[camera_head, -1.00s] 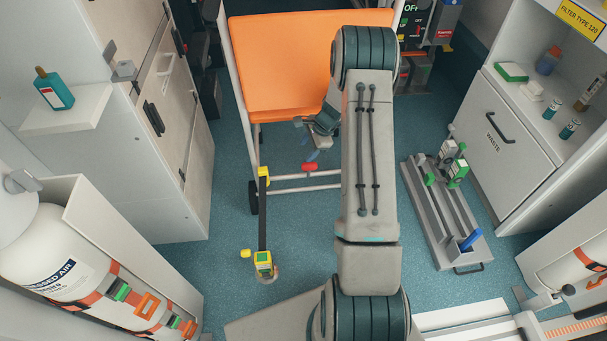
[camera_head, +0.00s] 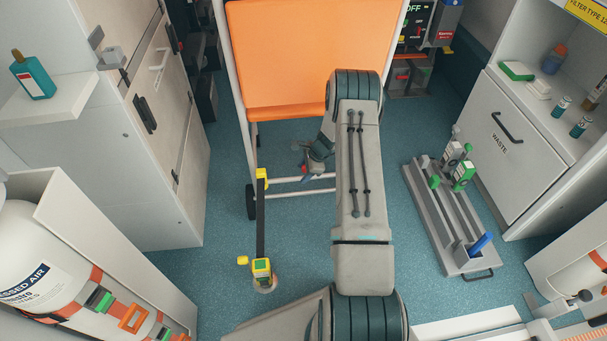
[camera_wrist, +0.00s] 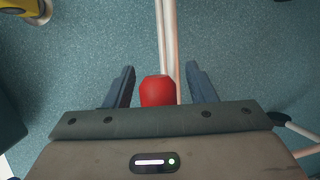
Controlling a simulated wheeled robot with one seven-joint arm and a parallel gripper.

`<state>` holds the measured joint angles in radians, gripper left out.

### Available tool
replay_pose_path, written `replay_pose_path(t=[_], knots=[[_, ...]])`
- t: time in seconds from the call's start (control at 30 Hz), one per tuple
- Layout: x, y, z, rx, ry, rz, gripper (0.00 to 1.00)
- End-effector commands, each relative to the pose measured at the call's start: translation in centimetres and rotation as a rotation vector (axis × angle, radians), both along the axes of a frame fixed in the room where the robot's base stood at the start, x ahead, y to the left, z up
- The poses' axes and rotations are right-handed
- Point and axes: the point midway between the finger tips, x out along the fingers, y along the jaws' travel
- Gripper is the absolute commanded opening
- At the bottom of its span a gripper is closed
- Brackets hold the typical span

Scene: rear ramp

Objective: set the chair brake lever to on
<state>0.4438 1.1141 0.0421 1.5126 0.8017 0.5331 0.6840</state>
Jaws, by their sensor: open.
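The orange chair (camera_head: 290,60) stands on the floor at the back middle in the head view, on a pale tube frame. Its brake lever has a red grip, largely hidden behind my gripper (camera_head: 312,165) in the head view. In the wrist view the red brake lever grip (camera_wrist: 157,91) lies between the two fingers of my gripper (camera_wrist: 161,88). The fingers are open, with a gap visible on each side of the grip. I cannot tell how deep the grip sits between them. The pale frame bar runs behind it.
A black strap (camera_head: 261,220) with yellow ends runs from the chair frame to a floor anchor. A grey rack (camera_head: 435,215) holding green-marked items stands on the floor at right. A white cabinet with a waste door (camera_head: 500,140) is beyond it. Blue floor (camera_head: 215,270) is clear at left.

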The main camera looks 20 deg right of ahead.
Motion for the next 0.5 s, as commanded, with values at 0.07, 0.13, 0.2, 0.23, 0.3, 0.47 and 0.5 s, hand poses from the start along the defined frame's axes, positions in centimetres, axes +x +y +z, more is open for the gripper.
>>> replay_pose_path(t=[0.07, 0.13, 0.2, 0.23, 0.3, 0.47, 0.5], knots=[[0.09, 0.11, -0.16, 0.0, 0.0, 0.001, 0.51], [0.1, 0.23, -0.1, 0.0, -0.001, 0.002, 0.51], [0.09, 0.24, -0.09, 0.001, 0.0, 0.002, 0.51], [0.09, 0.24, -0.1, 0.001, 0.0, 0.002, 0.51], [0.07, 0.24, -0.09, 0.001, 0.0, 0.002, 0.31], [0.09, 0.22, -0.08, 0.001, 0.0, 0.002, 0.0], [0.09, 0.22, -0.08, 0.001, 0.0, 0.002, 0.0]])
